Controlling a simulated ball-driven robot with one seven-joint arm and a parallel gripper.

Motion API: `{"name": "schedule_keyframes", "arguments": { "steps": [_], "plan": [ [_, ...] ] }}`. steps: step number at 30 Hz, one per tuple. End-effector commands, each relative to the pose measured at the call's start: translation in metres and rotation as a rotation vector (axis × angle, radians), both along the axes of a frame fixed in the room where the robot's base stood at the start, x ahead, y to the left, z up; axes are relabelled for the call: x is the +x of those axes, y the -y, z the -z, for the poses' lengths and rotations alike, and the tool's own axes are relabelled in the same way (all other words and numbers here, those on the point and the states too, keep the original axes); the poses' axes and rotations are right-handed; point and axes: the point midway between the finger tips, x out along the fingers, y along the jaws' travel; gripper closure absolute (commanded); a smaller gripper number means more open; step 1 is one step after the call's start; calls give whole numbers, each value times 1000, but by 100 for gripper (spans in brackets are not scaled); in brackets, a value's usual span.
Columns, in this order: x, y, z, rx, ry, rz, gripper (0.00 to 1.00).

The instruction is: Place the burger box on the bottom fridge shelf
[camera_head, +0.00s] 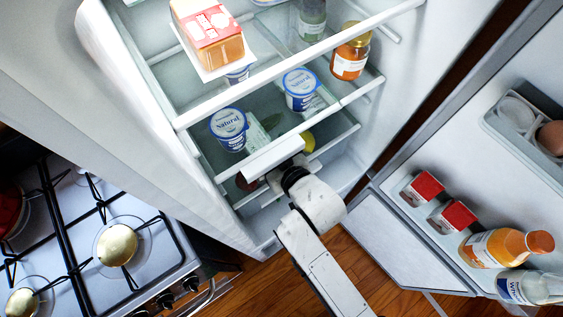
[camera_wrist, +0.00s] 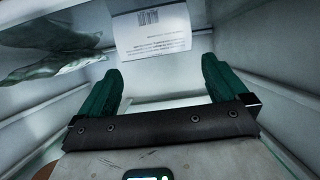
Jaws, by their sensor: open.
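My gripper (camera_wrist: 160,82) is open, its two green fingers apart with nothing visibly held between them. In the head view my gripper (camera_head: 273,158) reaches into the lower part of the open fridge, and its fingers are hidden. A white panel with a barcode and small print (camera_wrist: 152,32) stands just ahead of the fingertips in the wrist view. It may be the burger box, but I cannot tell for sure. A package with a red and white label (camera_head: 212,38) sits higher in the fridge. The bottom fridge shelf is mostly hidden behind my gripper and arm.
White yogurt tubs (camera_head: 228,127) stand on a shelf above and left of my gripper. An orange jar (camera_head: 350,55) is at the upper right. A green leafy item (camera_wrist: 50,50) is left of the fingers. The open fridge door (camera_head: 460,130) is right, the stove (camera_head: 90,240) left.

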Motion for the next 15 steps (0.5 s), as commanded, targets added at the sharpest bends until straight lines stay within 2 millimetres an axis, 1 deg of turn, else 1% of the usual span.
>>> {"name": "schedule_keyframes", "arguments": {
  "steps": [1,3,7,10,15],
  "plan": [
    [-9,6,-3,0,0,0,0],
    [-20,13,-8,-1,-1,0,0],
    [-36,24,-16,-1,-1,0,0],
    [-45,30,-21,-1,-1,0,0],
    [-52,35,-26,1,0,0,0]
  ]
}}
